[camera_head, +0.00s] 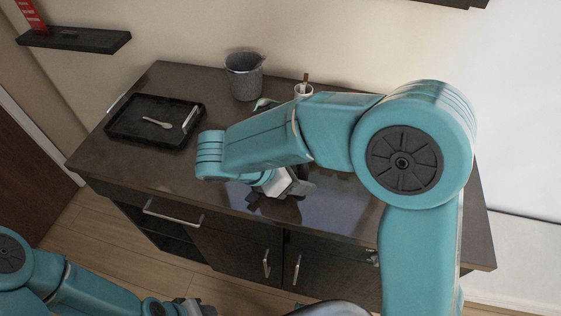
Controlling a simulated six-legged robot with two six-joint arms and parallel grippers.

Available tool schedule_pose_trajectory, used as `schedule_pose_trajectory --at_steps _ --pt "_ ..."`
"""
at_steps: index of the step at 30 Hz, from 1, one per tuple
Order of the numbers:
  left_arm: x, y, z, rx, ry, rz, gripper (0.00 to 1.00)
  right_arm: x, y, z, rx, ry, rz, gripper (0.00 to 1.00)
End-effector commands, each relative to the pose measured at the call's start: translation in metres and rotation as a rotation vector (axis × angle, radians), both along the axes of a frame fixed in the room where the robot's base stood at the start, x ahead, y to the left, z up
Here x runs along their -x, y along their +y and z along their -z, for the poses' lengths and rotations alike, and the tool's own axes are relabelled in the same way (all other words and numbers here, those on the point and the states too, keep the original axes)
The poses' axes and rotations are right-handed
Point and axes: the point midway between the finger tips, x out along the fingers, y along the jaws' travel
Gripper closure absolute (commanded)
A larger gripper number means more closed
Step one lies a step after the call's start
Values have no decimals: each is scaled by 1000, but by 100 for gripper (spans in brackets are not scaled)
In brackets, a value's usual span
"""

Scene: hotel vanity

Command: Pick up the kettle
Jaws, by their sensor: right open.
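I cannot make out a whole kettle on the dark vanity top (150,180). A grey speckled vessel (245,78) with an open-looking top stands upright at the back; I cannot tell whether it is the kettle. My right arm crosses the middle and hides part of the top behind it. My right gripper (268,193) is open, low over the front part of the vanity, in front of the vessel and apart from it. No object shows between its fingers. My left gripper (188,308) is at the bottom edge, in front of the cabinet, partly cut off.
A black tray (117,132) with a spoon (157,122) lies at the left. A white cup (303,90) with a brown stick stands at the back, near a small pale object (263,104). A dark wall shelf (75,40) hangs upper left. The front-left top is clear.

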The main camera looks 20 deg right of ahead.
Motion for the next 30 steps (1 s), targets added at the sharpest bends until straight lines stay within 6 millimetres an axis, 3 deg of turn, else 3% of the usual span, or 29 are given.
schedule_pose_trajectory --at_steps 10,15,30 --pt "0 0 0 0 0 0 57 -1 -8 7 -1 -1 -1 48" --pt "0 0 0 0 -1 0 57 -1 -7 7 -1 0 -1 100" --pt "0 0 0 0 0 0 57 -1 -7 8 -2 0 -1 100"
